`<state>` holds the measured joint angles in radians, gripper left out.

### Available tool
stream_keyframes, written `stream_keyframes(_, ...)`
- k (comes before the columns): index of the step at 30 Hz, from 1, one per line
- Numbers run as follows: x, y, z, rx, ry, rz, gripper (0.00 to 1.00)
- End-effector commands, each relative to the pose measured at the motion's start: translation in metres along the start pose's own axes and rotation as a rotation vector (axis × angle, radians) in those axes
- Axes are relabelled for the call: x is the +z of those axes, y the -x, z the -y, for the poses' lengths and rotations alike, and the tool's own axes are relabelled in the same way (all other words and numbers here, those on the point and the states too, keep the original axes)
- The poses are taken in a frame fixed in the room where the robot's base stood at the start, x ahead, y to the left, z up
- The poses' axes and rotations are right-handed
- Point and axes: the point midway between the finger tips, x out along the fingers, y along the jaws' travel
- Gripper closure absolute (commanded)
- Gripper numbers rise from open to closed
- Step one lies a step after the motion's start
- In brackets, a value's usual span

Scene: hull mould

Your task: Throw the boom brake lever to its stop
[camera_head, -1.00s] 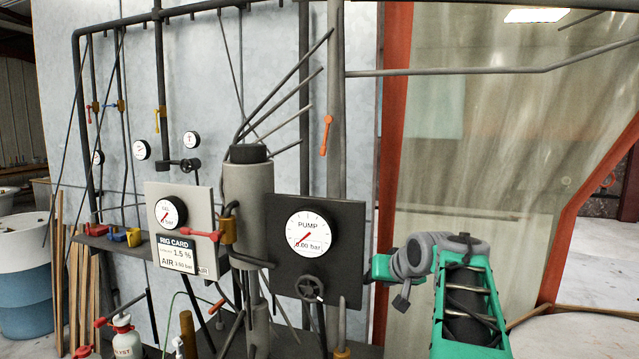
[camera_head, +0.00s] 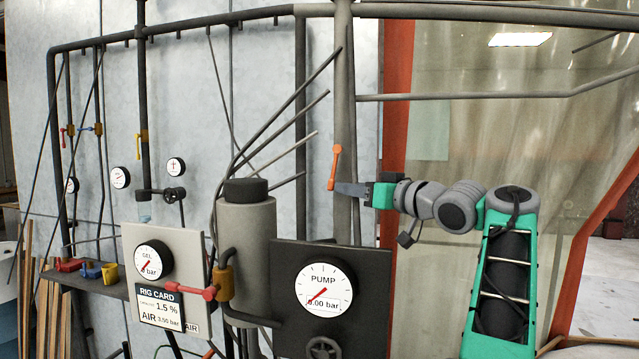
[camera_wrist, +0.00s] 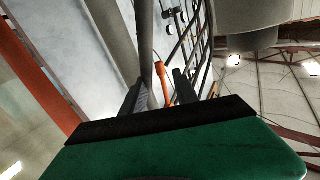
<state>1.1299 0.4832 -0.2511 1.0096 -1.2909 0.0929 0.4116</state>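An orange lever (camera_head: 335,166) stands nearly upright on the grey vertical post (camera_head: 343,100) in the head view. It is the likeliest boom brake lever, but I can read no label on it. My gripper (camera_head: 343,189) points left, with its dark fingers close beside the lever's lower end. In the wrist view, the fingers of my gripper (camera_wrist: 158,88) are apart, and the orange lever (camera_wrist: 164,84) shows in the gap between them, beyond or level with the tips. I cannot tell whether a finger touches it.
The black PUMP gauge panel (camera_head: 370,290) stands below my gripper. A grey cylinder (camera_head: 246,230) with slanting rods is to the left. A red-handled valve (camera_head: 197,291) sits by the rig card (camera_head: 160,307). An orange-red frame post (camera_head: 397,130) stands behind my wrist.

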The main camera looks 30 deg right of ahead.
Motion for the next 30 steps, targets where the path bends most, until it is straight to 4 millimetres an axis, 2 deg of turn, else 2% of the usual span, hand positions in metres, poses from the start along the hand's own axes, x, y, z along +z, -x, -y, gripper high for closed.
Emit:
stream_keyframes(9,-0.003,-0.055,0.001,-0.003,-0.002,0.001,0.64)
stream_keyframes(13,-0.001,-0.072,0.001,-0.002,-0.002,0.001,0.64)
stream_keyframes(22,0.001,-0.076,0.000,0.000,0.000,0.001,0.64)
stream_keyframes(30,0.001,-0.076,0.000,0.000,-0.001,0.001,0.86)
